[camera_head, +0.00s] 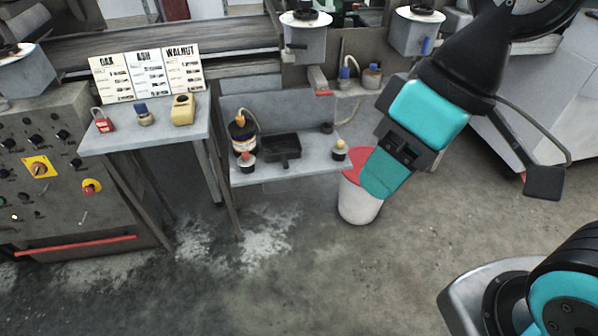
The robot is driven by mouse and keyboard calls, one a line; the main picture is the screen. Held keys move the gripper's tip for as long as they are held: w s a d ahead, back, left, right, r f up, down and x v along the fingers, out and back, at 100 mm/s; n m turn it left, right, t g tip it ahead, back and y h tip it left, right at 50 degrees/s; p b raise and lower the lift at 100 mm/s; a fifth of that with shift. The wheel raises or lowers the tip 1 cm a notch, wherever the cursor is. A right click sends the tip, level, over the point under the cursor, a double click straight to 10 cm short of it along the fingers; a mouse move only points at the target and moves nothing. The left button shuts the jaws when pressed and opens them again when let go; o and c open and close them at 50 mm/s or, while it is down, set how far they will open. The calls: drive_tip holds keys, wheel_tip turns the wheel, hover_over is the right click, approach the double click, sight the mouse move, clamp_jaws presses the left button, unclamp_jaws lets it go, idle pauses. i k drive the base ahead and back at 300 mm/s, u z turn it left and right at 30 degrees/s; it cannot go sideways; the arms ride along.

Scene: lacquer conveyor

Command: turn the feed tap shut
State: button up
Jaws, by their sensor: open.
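I cannot say for certain which part is the feed tap. A grey box with a white round top (305,42) stands at the back centre with a small dark lever on its front. A similar grey box (417,32) at the back right has a blue part on its front. My gripper (380,183) hangs pointing down and left at centre right, in front of a white bucket with a red top (358,201). It is open, with nothing seen between its fingers. It is apart from both boxes, and its fingers overlap in this view.
A grey shelf (262,177) holds a black tray (281,149), a dark bottle (243,134) and small pots. A control cabinet (60,200) stands left. The front floor is clear apart from white powder.

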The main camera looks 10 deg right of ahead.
sight(425, 44)
drive_tip(key=u, duration=0.25)
drive_tip(key=i, duration=1.15)
drive_tip(key=z, duration=0.25)
